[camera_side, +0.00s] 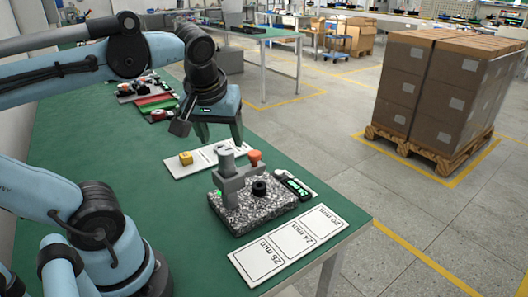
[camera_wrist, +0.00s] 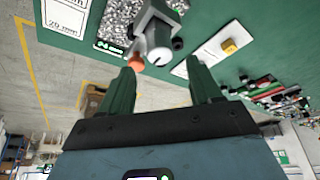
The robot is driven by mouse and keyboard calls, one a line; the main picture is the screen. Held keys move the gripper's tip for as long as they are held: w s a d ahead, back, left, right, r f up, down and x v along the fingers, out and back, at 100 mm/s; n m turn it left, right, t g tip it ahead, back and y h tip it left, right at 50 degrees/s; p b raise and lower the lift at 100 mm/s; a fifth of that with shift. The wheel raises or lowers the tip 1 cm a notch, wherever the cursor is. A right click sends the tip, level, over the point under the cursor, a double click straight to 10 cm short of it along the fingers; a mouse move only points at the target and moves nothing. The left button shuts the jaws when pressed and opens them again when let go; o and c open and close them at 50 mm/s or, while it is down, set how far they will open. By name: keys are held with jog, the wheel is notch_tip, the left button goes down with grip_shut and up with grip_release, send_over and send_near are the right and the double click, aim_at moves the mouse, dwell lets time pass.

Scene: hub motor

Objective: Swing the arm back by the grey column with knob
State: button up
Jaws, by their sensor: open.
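The grey column with knob (camera_side: 226,162) stands upright on a speckled stone base (camera_side: 228,212). A grey arm reaches from it to the right, with an orange knob (camera_side: 254,157) at its side. A black round piece (camera_side: 259,188) sits on the base. My gripper (camera_side: 220,138) is above and slightly behind the column, fingers pointing down, apart from it. In the wrist view my gripper (camera_wrist: 160,66) is open with nothing between the fingers. The grey column (camera_wrist: 158,38) and orange knob (camera_wrist: 136,62) show beyond the fingertips.
A white card with a yellow cube (camera_side: 186,158) lies behind the base. A small display (camera_side: 294,185) sits at the base's right. A white card marked with millimetre sizes (camera_side: 285,248) lies in front, near the table edge. Red and black parts (camera_side: 155,100) lie further back on the green table.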

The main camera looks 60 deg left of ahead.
aim_at(225, 151)
jog(key=shift+x, duration=2.95)
grip_shut()
